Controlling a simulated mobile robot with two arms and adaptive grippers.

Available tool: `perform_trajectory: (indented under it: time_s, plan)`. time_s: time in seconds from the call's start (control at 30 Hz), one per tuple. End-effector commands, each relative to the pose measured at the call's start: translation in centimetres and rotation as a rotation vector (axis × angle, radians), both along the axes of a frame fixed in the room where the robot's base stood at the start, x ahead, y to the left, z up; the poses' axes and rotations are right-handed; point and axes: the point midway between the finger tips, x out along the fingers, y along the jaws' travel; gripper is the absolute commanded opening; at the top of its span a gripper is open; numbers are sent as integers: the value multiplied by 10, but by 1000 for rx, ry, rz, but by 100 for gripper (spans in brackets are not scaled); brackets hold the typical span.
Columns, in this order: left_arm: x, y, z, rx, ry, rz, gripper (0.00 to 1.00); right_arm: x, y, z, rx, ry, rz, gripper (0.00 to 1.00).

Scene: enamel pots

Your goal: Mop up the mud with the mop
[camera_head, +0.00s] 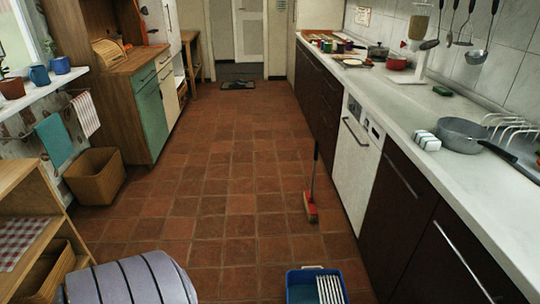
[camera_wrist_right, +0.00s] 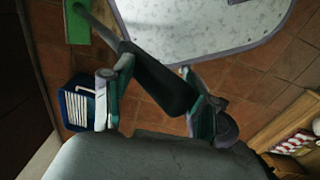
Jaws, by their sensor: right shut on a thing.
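In the right wrist view my right gripper (camera_wrist_right: 155,72) is shut on a dark handle, which I take for the mop (camera_wrist_right: 166,86). The handle lies slanted between the fingers, and a thin grey shaft runs toward the upper left. A flat green piece (camera_wrist_right: 78,26) shows near the shaft's far end; I cannot tell if it is joined to it. A blue bucket (camera_wrist_right: 72,108) with a pale slatted wringer stands on the floor; it also shows at the bottom of the head view (camera_head: 301,288). I cannot make out any mud clearly. My left gripper is not in view.
The tiled floor (camera_head: 225,165) between is open to the doormat (camera_head: 238,85).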

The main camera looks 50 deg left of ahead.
Motion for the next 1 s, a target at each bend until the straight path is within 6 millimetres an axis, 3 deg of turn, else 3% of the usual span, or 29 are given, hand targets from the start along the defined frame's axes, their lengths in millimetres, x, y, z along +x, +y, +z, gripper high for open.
perform_trajectory:
  time_s: [0.03,0.7,1.0]
  plan:
    - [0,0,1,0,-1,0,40,-29,9,3,18,54,-1,0]
    - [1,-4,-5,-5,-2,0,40,-123,41,-5,10,54,-2,0]
    - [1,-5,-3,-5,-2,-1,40,-140,45,-2,9,51,-2,0]
